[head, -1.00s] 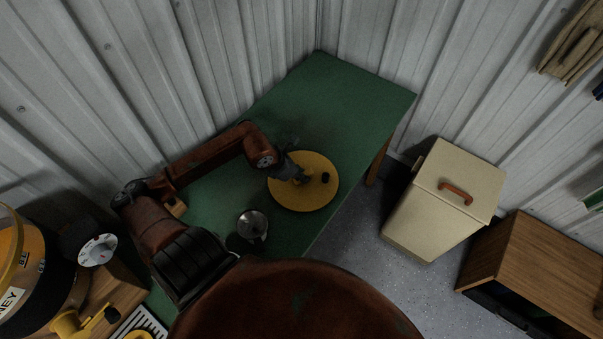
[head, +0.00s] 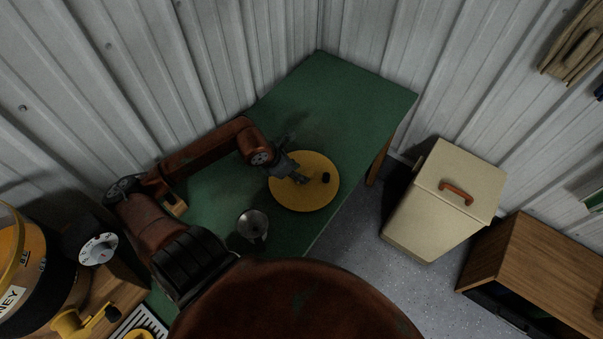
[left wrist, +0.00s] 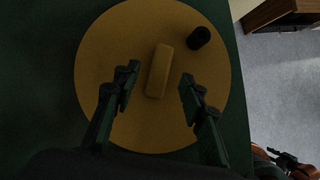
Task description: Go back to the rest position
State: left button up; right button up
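My left gripper (head: 299,177) hangs over the round yellow board (head: 306,201) on the green table (head: 345,90). In the left wrist view the gripper (left wrist: 158,88) has its two fingers spread wide, with nothing held. A yellow block (left wrist: 160,70) lies on the board, seen between and beyond the fingertips, apart from both. A small black cylinder (left wrist: 199,38) stands on the board to the right of the block; it also shows in the head view (head: 325,178). In the head view the gripper mostly hides the block.
A metal cup-like vessel (head: 252,225) stands near the table's front edge. A yellow and black round container (head: 25,262) is at the lower left. A cream bin (head: 445,195) and a wooden cabinet (head: 540,270) stand right of the table. The table's far end is clear.

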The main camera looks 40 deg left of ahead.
pick_arm(q)
jog(key=shift+v, duration=2.35)
jog(key=shift+f, duration=0.1)
jog(key=x, duration=0.6)
jog(key=shift+w+d+f, duration=0.1)
jog(key=shift+w+f, duration=0.15)
jog(key=shift+f, duration=0.1)
jog(key=shift+w+f, duration=0.15)
jog(key=shift+r+p, duration=0.45)
jog(key=shift+r, duration=0.05)
jog(key=shift+f, duration=0.15)
